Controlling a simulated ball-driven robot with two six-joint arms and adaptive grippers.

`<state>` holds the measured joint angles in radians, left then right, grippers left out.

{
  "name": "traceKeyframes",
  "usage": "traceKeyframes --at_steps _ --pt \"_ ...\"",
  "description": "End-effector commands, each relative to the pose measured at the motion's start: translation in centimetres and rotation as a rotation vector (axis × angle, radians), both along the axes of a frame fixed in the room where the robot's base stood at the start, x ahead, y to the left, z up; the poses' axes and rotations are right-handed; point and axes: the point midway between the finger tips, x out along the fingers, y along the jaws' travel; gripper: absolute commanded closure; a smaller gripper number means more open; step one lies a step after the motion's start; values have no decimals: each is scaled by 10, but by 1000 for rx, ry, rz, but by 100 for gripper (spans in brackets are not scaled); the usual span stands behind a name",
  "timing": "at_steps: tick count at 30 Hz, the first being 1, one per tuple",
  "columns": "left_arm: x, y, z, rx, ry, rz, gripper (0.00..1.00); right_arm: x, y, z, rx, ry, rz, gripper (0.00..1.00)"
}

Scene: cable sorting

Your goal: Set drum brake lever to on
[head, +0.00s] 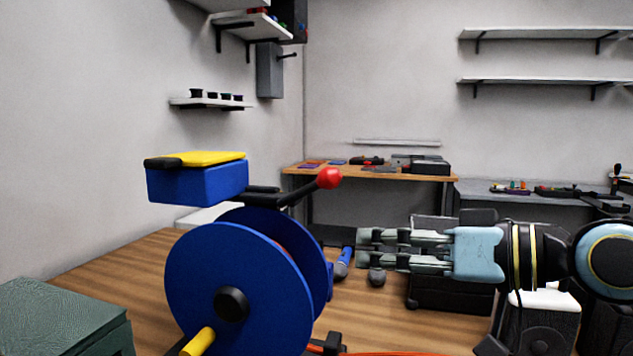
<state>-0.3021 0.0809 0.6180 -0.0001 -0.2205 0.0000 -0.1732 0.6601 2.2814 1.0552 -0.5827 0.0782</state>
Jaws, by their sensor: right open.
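The blue cable drum (235,289) stands in the lower middle of the head view, with a black hub and a yellow crank handle (198,341) on its near side. The brake lever is a black bar ending in a red ball knob (328,178), just above and right of the drum. My right gripper (368,255) comes in from the right, below and to the right of the red knob. It is open, apart from the lever, with nothing seen between its fingers. My left gripper is not in view.
A blue box with a yellow top (197,181) sits above the drum. A dark green block (64,317) is at the lower left. A wooden workbench (372,175) with small items stands behind. Shelves line the walls, and open space lies between knob and bench.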

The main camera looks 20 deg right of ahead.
Motion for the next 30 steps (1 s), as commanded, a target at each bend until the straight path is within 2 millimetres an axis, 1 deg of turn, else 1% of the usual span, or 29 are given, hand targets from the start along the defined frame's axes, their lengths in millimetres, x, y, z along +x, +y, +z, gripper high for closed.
traceKeyframes --at_steps 1,3,6,10,14,27,30 --pt "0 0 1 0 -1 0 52 8 -4 24 52 -41 6 54" --pt "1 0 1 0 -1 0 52 15 -8 48 121 -77 8 54" --pt "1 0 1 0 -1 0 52 19 -11 64 172 -99 7 54" --pt "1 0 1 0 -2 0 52 25 -9 68 186 -106 4 54" --pt "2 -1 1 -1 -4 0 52 35 -1 68 190 -106 2 54" --pt "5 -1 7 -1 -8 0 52 87 41 68 186 -101 7 54" --pt "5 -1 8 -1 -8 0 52 97 48 67 185 -101 6 54"
